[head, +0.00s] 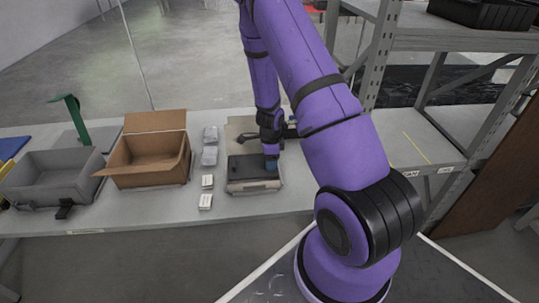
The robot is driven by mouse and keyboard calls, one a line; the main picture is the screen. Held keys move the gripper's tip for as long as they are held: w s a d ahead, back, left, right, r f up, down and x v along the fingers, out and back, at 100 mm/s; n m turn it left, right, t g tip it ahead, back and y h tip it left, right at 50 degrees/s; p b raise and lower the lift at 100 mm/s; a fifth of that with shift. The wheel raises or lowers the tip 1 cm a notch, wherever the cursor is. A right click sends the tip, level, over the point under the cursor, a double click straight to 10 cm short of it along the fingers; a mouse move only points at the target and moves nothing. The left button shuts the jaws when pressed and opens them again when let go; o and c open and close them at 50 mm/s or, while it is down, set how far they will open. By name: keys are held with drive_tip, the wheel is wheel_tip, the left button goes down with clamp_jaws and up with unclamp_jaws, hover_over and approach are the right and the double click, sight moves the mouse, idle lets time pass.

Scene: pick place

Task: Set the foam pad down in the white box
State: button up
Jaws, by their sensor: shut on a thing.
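The white box (255,187) is a low, off-white open container near the front edge of the table, in the middle of the head view. The foam pad (245,168) looks like a dark, flat slab and lies within the outline of the box's opening. My gripper (271,164) is at the right part of the pad, over the box, and is shut on it. A small blue patch shows at the fingertips. The fingers are small and partly hidden, and I cannot tell whether the pad rests on the box's floor.
Small pale packets (209,156) and small white boxes (206,201) stand left of the white box. Further left are an open cardboard box (150,180) and a grey bin (45,192). A beige panel (238,127) lies behind. A metal shelf post (379,55) rises at right.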

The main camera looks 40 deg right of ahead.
drive_tip(key=shift+f, duration=1.9)
drive_tip(key=shift+f, duration=0.8)
idle(0.5)
drive_tip(key=o, duration=1)
drive_tip(key=shift+c, duration=0.2)
drive_tip(key=c, duration=0.4)
drive_tip(key=shift+o, duration=0.2)
drive_tip(key=shift+r, duration=0.1)
drive_tip(key=shift+r, duration=3.45)
